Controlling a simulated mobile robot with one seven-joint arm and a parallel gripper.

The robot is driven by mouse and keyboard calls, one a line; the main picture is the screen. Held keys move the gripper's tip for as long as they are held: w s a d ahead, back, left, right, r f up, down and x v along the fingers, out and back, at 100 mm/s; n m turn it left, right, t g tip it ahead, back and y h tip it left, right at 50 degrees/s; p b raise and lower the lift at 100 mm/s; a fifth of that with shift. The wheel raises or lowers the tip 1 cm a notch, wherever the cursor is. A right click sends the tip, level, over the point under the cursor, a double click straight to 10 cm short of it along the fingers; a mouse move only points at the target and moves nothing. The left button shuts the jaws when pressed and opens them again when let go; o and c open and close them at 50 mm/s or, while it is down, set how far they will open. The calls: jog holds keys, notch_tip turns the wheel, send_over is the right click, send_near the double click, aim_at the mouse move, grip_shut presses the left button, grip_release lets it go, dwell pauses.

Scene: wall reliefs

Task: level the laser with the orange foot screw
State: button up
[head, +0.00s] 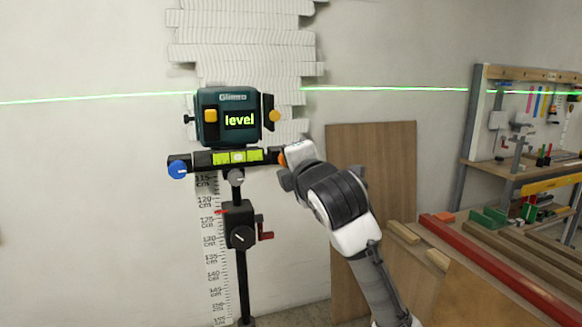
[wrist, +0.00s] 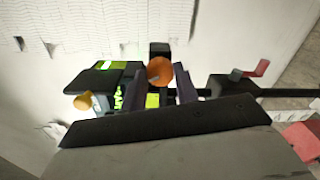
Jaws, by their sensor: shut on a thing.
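The laser (head: 212,97) is a teal box on a stand, and its screen (head: 240,120) reads "level" in green-yellow letters. Below it is a black bar with a yellow-green bubble vial (head: 237,157). A blue foot screw (head: 178,169) is at the bar's left end. The orange foot screw (head: 282,159) is at the right end, mostly hidden by my gripper in the head view. In the wrist view, the orange foot screw (wrist: 160,70) sits between the two dark fingers of my gripper (wrist: 158,80), which is shut on it.
A green laser line (head: 390,89) runs across the wall, nearly straight. The stand's post carries a clamp with a red crank (head: 265,228), beside a wall scale (head: 207,240). A wooden board (head: 375,150) leans behind my arm. A workbench with shelves (head: 530,150) is at the right.

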jog(key=shift+n, duration=0.8)
jog(key=o, duration=1)
jog(key=shift+s, duration=0.15)
jog(key=b+v, duration=0.2)
jog(key=v, duration=1.1)
jog(key=shift+s, duration=0.3)
